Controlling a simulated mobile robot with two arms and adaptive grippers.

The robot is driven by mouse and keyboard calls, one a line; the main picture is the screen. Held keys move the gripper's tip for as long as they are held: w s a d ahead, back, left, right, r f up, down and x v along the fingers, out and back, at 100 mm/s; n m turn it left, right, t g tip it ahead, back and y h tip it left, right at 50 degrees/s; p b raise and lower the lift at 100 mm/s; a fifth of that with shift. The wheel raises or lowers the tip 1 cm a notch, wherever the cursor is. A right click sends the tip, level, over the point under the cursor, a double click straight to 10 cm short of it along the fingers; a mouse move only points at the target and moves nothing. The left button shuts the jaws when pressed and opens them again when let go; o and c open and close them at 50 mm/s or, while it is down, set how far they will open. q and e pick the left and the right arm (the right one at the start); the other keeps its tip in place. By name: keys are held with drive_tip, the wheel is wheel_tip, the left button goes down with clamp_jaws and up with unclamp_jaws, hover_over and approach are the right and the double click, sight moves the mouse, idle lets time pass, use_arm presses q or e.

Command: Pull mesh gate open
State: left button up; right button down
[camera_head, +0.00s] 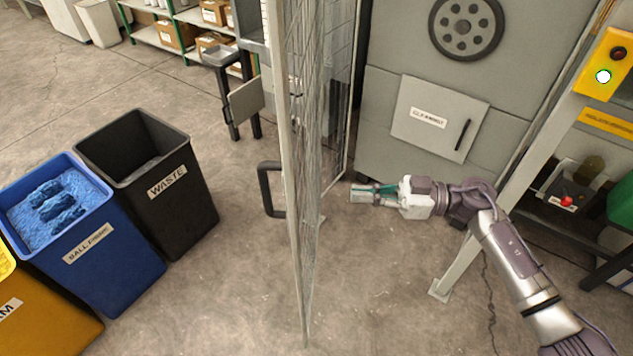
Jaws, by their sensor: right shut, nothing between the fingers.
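The mesh gate (311,190) stands swung out, seen nearly edge-on in the middle of the view. Its black handle (265,190) sticks out on the gate's left side. My right gripper (355,193) is shut and empty. It is to the right of the gate, on the side away from the handle, and looks apart from the mesh. My right arm comes in from the lower right. My left gripper is not in view.
A black waste bin (190,205), a blue bin (120,265) and a yellow bin (55,335) stand at left. A grey machine with a cabinet door (440,100) is behind my gripper. A frame post (470,240) stands at right. Floor between bins and gate is clear.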

sight(302, 189)
drive_tip(key=a, duration=0.2)
drive_tip(key=a+p, duration=0.1)
drive_tip(key=a, duration=0.2)
drive_tip(key=w+a+p, duration=0.1)
drive_tip(key=a, duration=0.2)
drive_tip(key=shift+w+r, duration=0.1)
drive_tip(key=shift+a+p, duration=0.35)
drive_tip(key=shift+a, duration=0.25)
drive_tip(key=shift+f, duration=0.2)
